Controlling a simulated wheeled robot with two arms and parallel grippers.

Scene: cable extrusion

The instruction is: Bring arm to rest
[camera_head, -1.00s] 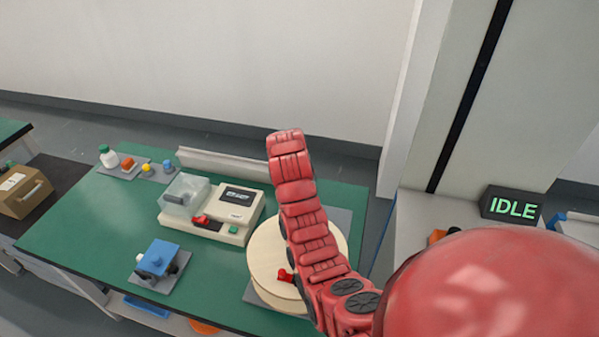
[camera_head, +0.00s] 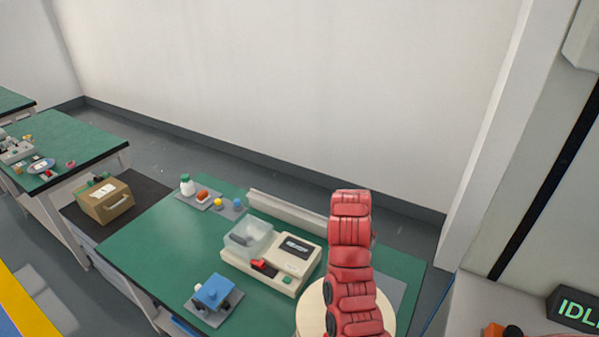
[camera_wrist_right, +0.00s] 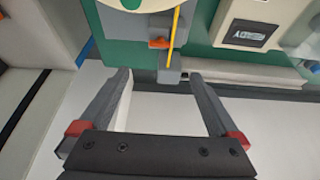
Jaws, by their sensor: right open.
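My red right arm (camera_head: 350,265) rises in front of the bench at the lower right of the head view. Its gripper does not show clearly there. In the right wrist view my right gripper (camera_wrist_right: 160,105) is open, its two dark fingers spread wide with nothing between them. Beyond the fingertips are the bench edge, a grey block (camera_wrist_right: 170,75) and a yellow strip (camera_wrist_right: 175,35). My left gripper is in neither view.
The green bench (camera_head: 150,245) holds a cream machine (camera_head: 290,262) with a clear box, a blue device (camera_head: 212,293), a round pale disc (camera_head: 312,312) and small bottles (camera_head: 187,186). A cardboard box (camera_head: 105,200) stands at left. A sign (camera_head: 575,310) is at far right.

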